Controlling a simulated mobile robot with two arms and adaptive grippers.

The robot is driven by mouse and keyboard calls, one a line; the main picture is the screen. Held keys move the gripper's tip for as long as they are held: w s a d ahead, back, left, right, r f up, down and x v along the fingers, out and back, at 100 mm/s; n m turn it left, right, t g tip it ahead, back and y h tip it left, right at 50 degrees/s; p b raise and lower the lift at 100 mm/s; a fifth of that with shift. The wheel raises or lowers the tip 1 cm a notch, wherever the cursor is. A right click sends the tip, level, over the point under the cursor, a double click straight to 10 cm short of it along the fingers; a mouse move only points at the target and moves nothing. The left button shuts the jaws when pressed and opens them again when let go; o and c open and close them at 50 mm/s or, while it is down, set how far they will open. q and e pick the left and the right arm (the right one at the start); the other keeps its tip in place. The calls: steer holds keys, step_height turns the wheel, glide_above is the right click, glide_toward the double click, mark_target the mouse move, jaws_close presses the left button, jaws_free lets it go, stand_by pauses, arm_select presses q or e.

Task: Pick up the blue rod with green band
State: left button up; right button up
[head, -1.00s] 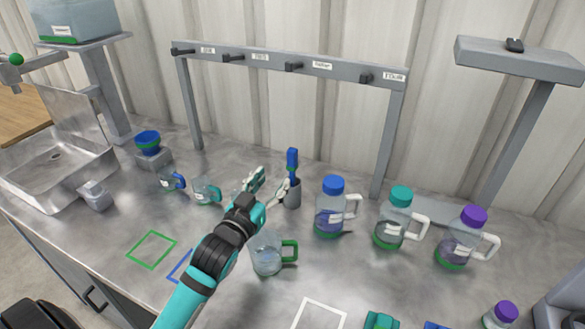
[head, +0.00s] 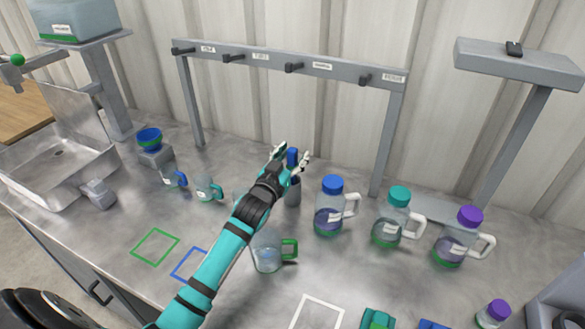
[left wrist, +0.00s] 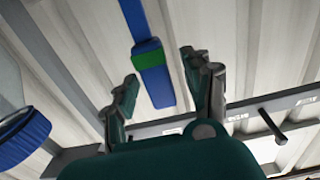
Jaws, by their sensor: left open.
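The blue rod (head: 292,156) stands upright in a small grey cup (head: 293,192) near the middle of the counter. My left gripper partly covers it in the head view. In the left wrist view the blue rod (left wrist: 157,88) shows with its green band (left wrist: 147,54). My left gripper (head: 291,154) is open at the rod's upper part, with a finger to each side of it in the picture. In the left wrist view the open fingers (left wrist: 160,68) flank the rod's end, with visible gaps. I cannot tell how deep the rod sits between them. My right gripper is out of view.
A blue-capped jug (head: 329,215) stands close to the right of the cup, with teal-capped (head: 391,225) and purple-capped (head: 459,240) jugs beyond. A green-handled mug (head: 268,256) is in front. A hook rack (head: 290,62) spans behind.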

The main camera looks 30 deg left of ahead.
arm_select(q)
jaws_close()
steer(key=shift+s, duration=0.1)
stand_by(0.3)
step_height(320, 180, up, 8)
steer(key=shift+r+b, duration=0.1)
steer(key=shift+b, duration=0.3)
step_height(320, 180, up, 3)
steer(key=shift+f+p, duration=0.1)
steer(key=shift+p, duration=0.45)
step_height(320, 180, up, 3)
steer(key=p, duration=0.3)
